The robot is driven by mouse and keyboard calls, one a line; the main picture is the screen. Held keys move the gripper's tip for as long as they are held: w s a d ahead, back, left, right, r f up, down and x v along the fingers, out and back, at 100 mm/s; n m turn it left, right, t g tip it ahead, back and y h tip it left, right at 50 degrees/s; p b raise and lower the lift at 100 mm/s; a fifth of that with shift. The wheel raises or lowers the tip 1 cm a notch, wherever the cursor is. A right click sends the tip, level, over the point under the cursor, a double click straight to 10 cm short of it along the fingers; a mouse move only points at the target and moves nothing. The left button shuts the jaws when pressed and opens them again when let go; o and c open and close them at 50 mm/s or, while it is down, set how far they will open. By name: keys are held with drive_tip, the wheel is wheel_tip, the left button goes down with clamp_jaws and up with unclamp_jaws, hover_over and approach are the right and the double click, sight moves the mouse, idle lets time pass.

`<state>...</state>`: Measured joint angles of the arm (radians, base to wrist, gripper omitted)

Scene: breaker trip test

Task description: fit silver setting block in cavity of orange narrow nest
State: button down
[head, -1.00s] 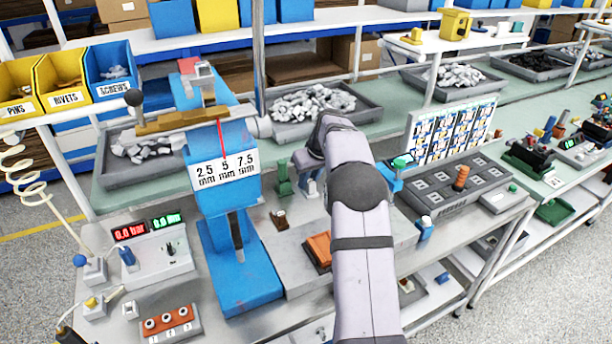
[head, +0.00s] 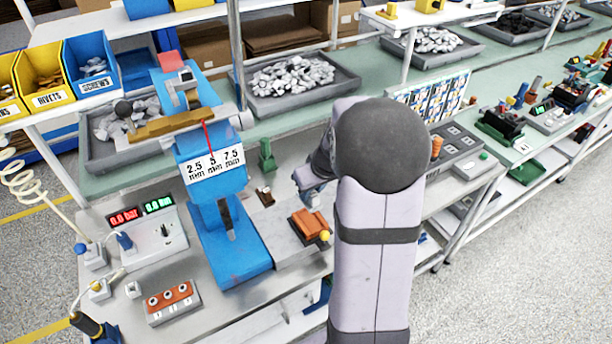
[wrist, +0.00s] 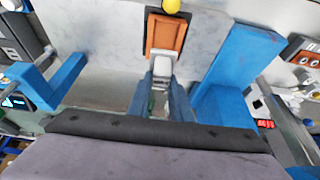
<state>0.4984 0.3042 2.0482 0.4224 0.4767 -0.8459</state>
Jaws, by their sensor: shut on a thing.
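The orange narrow nest (head: 309,222) sits on a grey plate to the right of the blue press. My gripper (wrist: 163,88) is shut on the silver setting block (wrist: 163,62), which shows pale between the fingertips at the nest's near end. I cannot tell whether the block touches the nest. In the head view my gripper (head: 312,193) is just behind the nest, and the block is too small to make out there.
The blue press (head: 215,180) stands left of the nest. A yellow knob (head: 324,236) is at the nest's right end. A green piece (head: 267,155) and a small dark brown piece (head: 264,196) stand behind it. The red-topped block with buttons (head: 172,303) lies front left.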

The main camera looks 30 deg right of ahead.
sight(315, 207)
drive_tip(key=shift+s+a, duration=0.1)
drive_tip(key=shift+s, duration=0.25)
idle(0.4)
wheel_tip(315, 207, down, 6)
drive_tip(key=b, duration=0.6)
drive_tip(key=shift+r, duration=0.15)
drive_tip(key=shift+f+b, duration=1)
drive_tip(key=shift+b, duration=0.55)
idle(2.0)
drive_tip(key=c, duration=1.5)
unclamp_jaws()
drive_tip(key=shift+c, duration=0.2)
drive_tip(key=shift+b+v, duration=0.6)
drive_tip(key=shift+v, duration=3.15)
drive_tip(key=shift+a, duration=0.1)
